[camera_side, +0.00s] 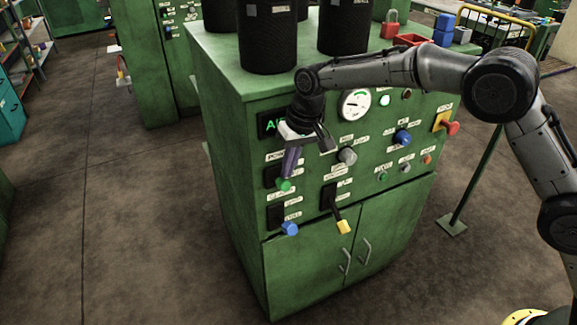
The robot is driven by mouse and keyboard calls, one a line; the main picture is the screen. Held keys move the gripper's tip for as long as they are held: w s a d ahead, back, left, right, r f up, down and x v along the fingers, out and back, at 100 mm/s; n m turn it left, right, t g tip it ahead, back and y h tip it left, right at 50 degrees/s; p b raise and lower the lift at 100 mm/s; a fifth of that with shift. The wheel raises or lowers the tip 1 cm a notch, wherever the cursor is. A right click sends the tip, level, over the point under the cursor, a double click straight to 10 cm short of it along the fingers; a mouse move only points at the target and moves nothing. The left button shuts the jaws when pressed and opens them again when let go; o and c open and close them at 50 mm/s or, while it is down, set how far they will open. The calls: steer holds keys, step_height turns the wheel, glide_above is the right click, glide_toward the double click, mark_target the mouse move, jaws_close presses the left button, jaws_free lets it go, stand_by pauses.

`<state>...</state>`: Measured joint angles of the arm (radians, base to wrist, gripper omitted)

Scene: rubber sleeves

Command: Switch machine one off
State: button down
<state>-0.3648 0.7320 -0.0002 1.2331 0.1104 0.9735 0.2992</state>
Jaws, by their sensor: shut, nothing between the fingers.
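A green machine cabinet (235,190) with a labelled control panel stands in the middle of the side view. My gripper (306,148) is shut and empty at the panel's upper left, in front of a dark display with green characters (268,124), partly hiding it. Just below my gripper is a lever with a green tip (285,185); a label beside it seems to read POWER. Whether they touch I cannot tell. Lower are a blue-tipped lever (290,229) and a yellow-tipped lever (344,227), both slanting down. A red button (452,128) sits on a yellow plate at right.
The panel also has a gauge (355,104), a grey knob (348,156) and a blue knob (403,137). Black cylinders (267,40), a red padlock (389,27) and blue blocks (443,30) stand on top. Another green cabinet (143,60) is behind left. Floor at left is clear.

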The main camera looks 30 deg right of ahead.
mark_target(290, 184)
steer(key=shift+s, duration=0.1)
stand_by(0.3)
steer(key=shift+f+t, duration=0.1)
steer(key=shift+t, duration=0.4)
steer(key=shift+s+f+t, duration=0.1)
steer(key=shift+s+t, duration=0.1)
steer(key=shift+t, duration=0.4)
steer(key=s+f, duration=0.2)
steer(key=shift+f+t, duration=0.3)
steer(key=shift+f, duration=0.1)
steer(key=shift+r, duration=0.85)
